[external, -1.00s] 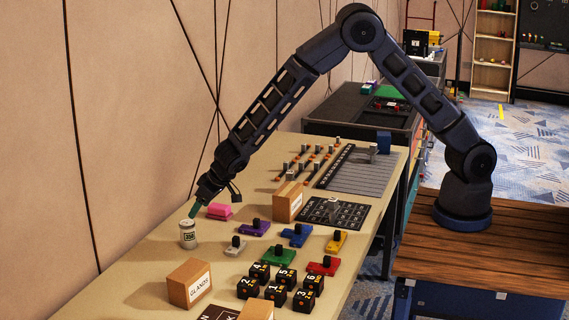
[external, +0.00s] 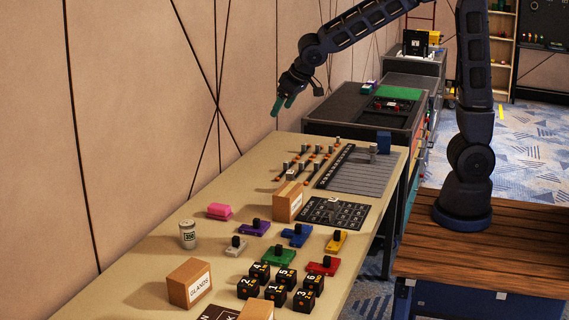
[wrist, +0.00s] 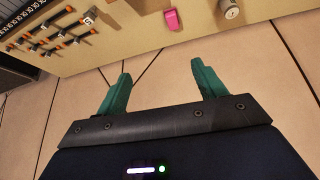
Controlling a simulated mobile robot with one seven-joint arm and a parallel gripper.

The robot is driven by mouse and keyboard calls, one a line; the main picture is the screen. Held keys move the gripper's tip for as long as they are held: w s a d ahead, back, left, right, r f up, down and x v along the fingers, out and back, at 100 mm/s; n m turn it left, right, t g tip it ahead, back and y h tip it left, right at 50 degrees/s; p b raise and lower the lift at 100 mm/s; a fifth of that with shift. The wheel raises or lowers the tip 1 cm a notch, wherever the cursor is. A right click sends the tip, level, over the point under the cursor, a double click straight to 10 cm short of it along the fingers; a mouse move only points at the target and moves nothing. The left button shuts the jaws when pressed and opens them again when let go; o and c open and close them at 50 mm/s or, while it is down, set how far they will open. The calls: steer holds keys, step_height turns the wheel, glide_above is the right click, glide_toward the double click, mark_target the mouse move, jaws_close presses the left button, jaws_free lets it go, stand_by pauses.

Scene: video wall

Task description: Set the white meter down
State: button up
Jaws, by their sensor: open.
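The white meter (external: 188,234) is a small pale cylinder with a dark-lettered label. It stands upright on the beige table near its left edge, and in the wrist view it shows at the top edge (wrist: 231,10). My gripper (external: 282,104) is raised well above the table's far left side, away from the meter and not touching it. In the wrist view its two green fingers (wrist: 162,72) are spread apart with nothing between them.
A pink block (external: 219,211) lies behind the meter. A cardboard GLANDS box (external: 190,283) stands in front of it. Coloured blocks with black knobs, such as the purple one (external: 254,228), and several black numbered cubes (external: 276,298) are to the right on the table (external: 160,262).

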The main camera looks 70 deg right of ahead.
steer(key=s+d+r, duration=0.3)
steer(key=s, duration=0.5)
steer(key=s+d+r, duration=0.3)
steer(key=s+d, duration=0.1)
steer(key=s, duration=0.5)
steer(key=s+n+g+y, duration=0.1)
steer(key=s, duration=1.6)
steer(key=shift+d+f, duration=0.25)
stand_by(4.3)
